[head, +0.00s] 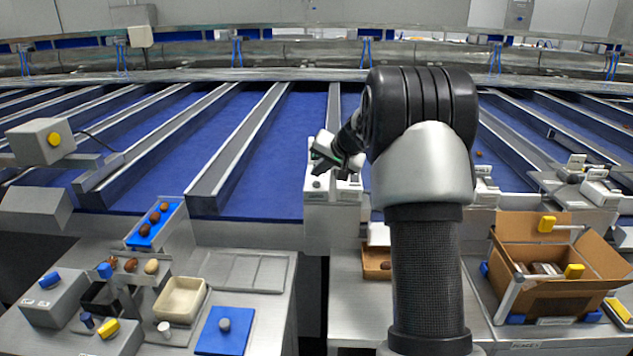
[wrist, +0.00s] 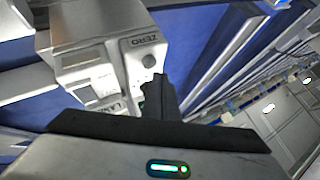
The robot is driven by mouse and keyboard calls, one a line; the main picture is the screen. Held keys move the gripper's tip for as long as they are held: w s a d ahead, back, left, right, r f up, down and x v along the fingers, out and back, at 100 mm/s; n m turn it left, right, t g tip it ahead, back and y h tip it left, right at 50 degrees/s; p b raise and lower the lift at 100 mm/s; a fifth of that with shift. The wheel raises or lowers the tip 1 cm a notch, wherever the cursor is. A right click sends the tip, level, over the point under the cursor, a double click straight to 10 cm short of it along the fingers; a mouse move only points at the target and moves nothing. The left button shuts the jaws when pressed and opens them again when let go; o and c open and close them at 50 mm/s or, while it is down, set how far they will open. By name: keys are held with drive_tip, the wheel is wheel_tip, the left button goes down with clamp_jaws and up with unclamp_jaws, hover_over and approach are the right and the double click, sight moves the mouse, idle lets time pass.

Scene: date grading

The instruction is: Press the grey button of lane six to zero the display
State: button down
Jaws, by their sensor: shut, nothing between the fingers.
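The grey round button (wrist: 149,61) sits beside the printed word ZERO on a pale control box (wrist: 90,45). The box also shows in the head view (head: 331,207), at the near end of a lane. My gripper (wrist: 160,88) is shut and empty, its dark fingertips just below the button in the wrist view. A small gap seems to show between tip and button; I cannot tell the depth. In the head view my gripper (head: 322,172) is over the box's top. A label beginning LANE (wrist: 112,106) is partly hidden by my gripper, so its number is unreadable.
Blue lanes with metal dividers (head: 240,150) run behind the box. A steel bench (head: 240,275) at left holds dates, a cream tray (head: 181,300) and a blue pad (head: 222,331). An open cardboard box (head: 552,290) stands at right. Other lane units (head: 580,185) stand further right.

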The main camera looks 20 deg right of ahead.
sight(319, 188)
wheel_tip(319, 188, up, 5)
drive_tip(key=p, duration=0.3)
idle(0.4)
idle(0.5)
drive_tip(key=s+a+r+n+g+p, duration=0.1)
drive_tip(key=s+a+r+n, duration=0.1)
drive_tip(key=s+a+r, duration=0.6)
drive_tip(key=s+a+r+n+g+p, duration=0.1)
drive_tip(key=s+a+r, duration=0.3)
drive_tip(key=s, duration=0.8)
drive_tip(key=s+a+f+n+h, duration=0.1)
drive_tip(key=s+f, duration=0.1)
drive_tip(key=s, duration=1)
drive_tip(key=s+a+f+n+g+h+p, duration=0.1)
drive_tip(key=s+a+f+n, duration=0.1)
drive_tip(key=s, duration=1.1)
